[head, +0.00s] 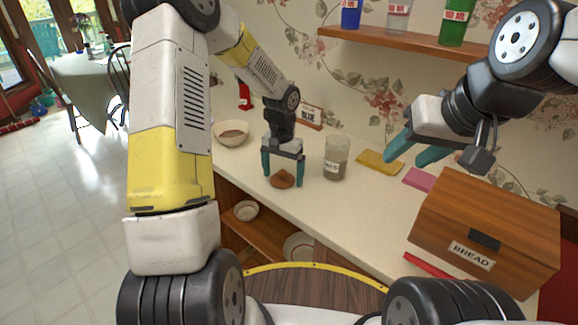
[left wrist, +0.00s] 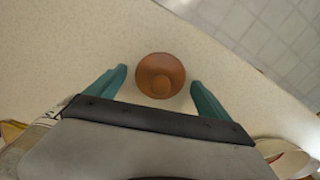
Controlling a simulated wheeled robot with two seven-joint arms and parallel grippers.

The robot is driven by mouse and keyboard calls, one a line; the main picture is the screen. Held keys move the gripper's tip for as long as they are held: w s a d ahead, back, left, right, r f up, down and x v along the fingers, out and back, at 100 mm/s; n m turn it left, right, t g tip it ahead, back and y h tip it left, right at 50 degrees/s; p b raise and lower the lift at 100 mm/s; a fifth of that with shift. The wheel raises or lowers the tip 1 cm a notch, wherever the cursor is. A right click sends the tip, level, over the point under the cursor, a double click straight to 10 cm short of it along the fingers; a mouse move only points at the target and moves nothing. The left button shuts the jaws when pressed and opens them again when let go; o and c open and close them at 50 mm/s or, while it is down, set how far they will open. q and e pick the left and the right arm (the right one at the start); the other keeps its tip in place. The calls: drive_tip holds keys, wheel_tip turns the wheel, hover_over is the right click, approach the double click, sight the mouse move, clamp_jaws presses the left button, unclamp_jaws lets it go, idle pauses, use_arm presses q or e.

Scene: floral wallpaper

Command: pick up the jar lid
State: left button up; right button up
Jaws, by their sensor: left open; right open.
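The jar lid (head: 283,179) is a small brown, slightly domed disc with a knob, lying on the pale counter. My left gripper (head: 283,182) points down over it, with its teal fingers open on either side. In the left wrist view the lid (left wrist: 160,76) lies between and slightly beyond the open fingertips (left wrist: 158,76), apart from both. My right gripper (head: 402,152) is open and empty, raised above the counter at the right.
A bowl (head: 231,132) stands at the left of the counter. A yellow cloth (head: 379,163) and a pink one (head: 418,179) lie right of the jar. A wooden bread box (head: 484,233) fills the right. A shelf (head: 400,44) with cups is above. The counter's front edge is near the lid.

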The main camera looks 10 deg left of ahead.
use_arm(q)
drive_tip(key=shift+c, duration=0.2)
drive_tip(key=c, duration=1.4)
drive_tip(key=shift+o, duration=0.2)
drive_tip(key=shift+r, duration=0.1)
